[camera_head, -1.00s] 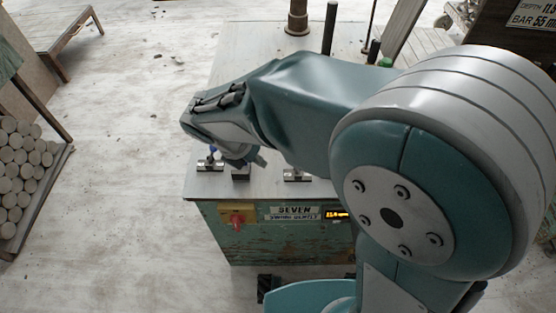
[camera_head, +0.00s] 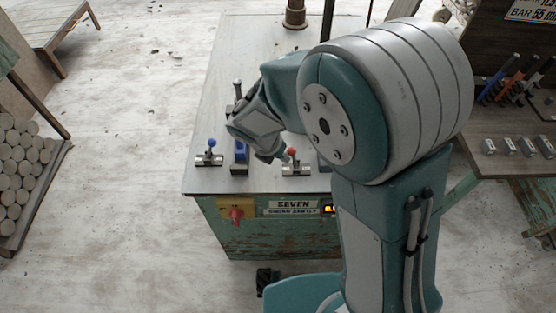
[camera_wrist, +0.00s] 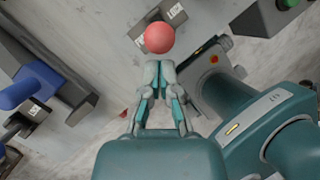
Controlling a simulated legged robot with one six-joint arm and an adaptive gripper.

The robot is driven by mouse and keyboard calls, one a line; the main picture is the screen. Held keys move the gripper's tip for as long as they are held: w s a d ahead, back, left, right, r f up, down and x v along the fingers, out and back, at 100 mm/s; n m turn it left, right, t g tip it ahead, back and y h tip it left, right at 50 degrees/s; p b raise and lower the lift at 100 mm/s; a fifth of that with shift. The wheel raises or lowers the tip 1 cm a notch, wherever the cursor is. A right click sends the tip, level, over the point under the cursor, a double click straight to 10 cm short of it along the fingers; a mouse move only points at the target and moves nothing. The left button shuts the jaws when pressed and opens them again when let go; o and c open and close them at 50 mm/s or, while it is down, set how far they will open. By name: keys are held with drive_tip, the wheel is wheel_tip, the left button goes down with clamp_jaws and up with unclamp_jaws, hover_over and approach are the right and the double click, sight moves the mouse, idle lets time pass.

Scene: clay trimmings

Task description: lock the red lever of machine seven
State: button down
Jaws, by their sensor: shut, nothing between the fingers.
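Machine seven (camera_head: 205,175) is a pale-topped bench with a worn green front and a "SEVEN" label (camera_head: 292,204). Its red lever (camera_head: 292,153) has a red ball knob and stands on a small metal base near the front edge. In the wrist view the red ball (camera_wrist: 159,38) is just beyond my fingertips. My gripper (camera_head: 272,157) is low over the bench top, just left of the red lever. In the wrist view my gripper (camera_wrist: 160,70) has its fingers together with nothing between them. I cannot tell whether they touch the knob.
A blue-knobbed lever (camera_head: 211,144) and a blue handle (camera_head: 239,152) stand to the left on the same bench. A grey lever (camera_head: 237,88) is farther back. A red knob (camera_head: 236,215) is on the front panel. A side bench (camera_head: 500,165) stands to the right.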

drive_tip(key=shift+d+r, duration=0.1)
idle(0.3)
drive_tip(key=shift+d+y, duration=0.2)
drive_tip(key=shift+y, duration=0.1)
drive_tip(key=shift+d+r+y, duration=0.2)
drive_tip(key=shift+d+y, duration=0.25)
drive_tip(key=shift+y, duration=0.25)
drive_tip(key=shift+d, duration=0.1)
drive_tip(key=d+y, duration=0.2)
drive_tip(key=d, duration=0.1)
drive_tip(key=shift+d+r, duration=0.1)
drive_tip(key=shift+d, duration=0.15)
drive_tip(key=shift+a, duration=0.1)
drive_tip(key=shift+a+f, duration=0.3)
drive_tip(key=shift+a, duration=0.4)
